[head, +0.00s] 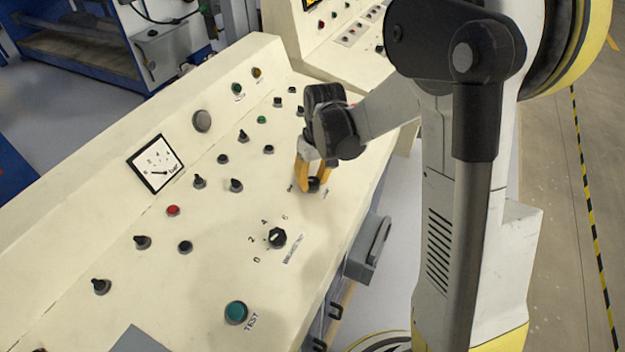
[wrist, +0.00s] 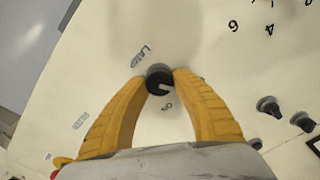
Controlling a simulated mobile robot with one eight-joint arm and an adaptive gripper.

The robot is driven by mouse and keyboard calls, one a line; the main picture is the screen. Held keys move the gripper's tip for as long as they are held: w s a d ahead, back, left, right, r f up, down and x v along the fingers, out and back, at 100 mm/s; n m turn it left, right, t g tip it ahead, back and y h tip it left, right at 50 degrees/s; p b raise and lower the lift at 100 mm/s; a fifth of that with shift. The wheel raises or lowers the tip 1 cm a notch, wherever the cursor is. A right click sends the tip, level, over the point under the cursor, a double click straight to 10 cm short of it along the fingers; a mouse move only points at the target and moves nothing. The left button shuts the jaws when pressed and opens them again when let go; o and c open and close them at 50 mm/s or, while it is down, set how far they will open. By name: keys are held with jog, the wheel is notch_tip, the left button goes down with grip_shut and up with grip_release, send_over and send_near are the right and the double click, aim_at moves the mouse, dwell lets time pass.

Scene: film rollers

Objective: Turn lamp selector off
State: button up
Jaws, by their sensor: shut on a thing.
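The lamp selector (wrist: 158,79) is a small dark round knob on the cream console. In the wrist view the word LAMP stands beside it, with a small mark on its other side. My gripper (wrist: 157,76) has its two yellow fingers on either side of the knob, shut on it. In the head view my gripper (head: 314,184) reaches down to the panel, and the lamp selector (head: 314,184) shows dark between the fingertips. Which way the knob's pointer is set is too small to tell for sure.
A larger numbered rotary knob (head: 277,237) sits nearer on the panel, with a green TEST button (head: 236,312) below it. Several small switches and a red button (head: 173,210) lie to the left. A square gauge (head: 155,163) is on the sloped back.

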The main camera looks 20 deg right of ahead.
aim_at(317, 181)
jog(key=o, duration=1.2)
jog(key=r, duration=0.8)
jog(key=s+d+r, duration=0.1)
jog(key=r, duration=0.3)
